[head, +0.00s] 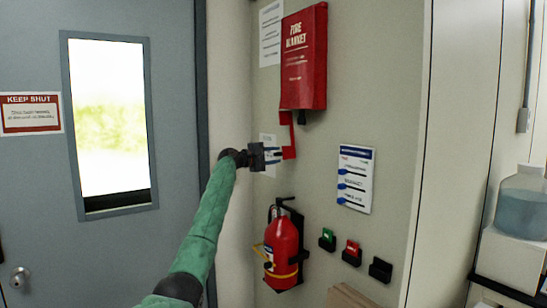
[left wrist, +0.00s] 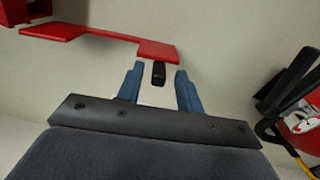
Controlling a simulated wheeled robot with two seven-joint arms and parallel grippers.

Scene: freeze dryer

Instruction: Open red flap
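A red fire blanket box (head: 304,58) hangs on the wall. A thin red strip (head: 287,125) hangs from its underside and ends in a flat red flap-like piece (head: 289,152). In the left wrist view the strip ends in a red tab (left wrist: 158,51). My left gripper (head: 279,155) is at this lower end. Its two blue fingers (left wrist: 160,88) are apart, with the tab at or just beyond their tips; contact cannot be told. A small dark piece (left wrist: 158,73) shows between the fingers. My right gripper is not in view.
A red fire extinguisher (head: 283,250) hangs on the wall below my left gripper. Green (head: 327,239), red (head: 352,252) and black (head: 380,269) small wall holders are to its right, under a notice (head: 355,179). A grey door (head: 30,190) is at left.

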